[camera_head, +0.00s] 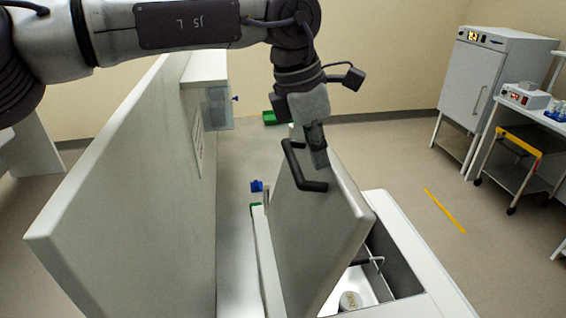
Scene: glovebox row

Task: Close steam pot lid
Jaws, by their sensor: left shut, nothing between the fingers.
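The lid (325,235) is a thick white panel that stands up, steeply tilted, beside the open white pot body (425,262). My left gripper (319,158) is shut and empty at the top of the lid, beside the handle. I cannot tell whether it touches the lid or the handle. The open chamber shows a wire handle (372,262) and a round item (349,300); the lid hides the rest. My right gripper is not in view.
A large white panel (125,190) rises on the left. A white cabinet (480,80) and a cart (518,160) stand far right.

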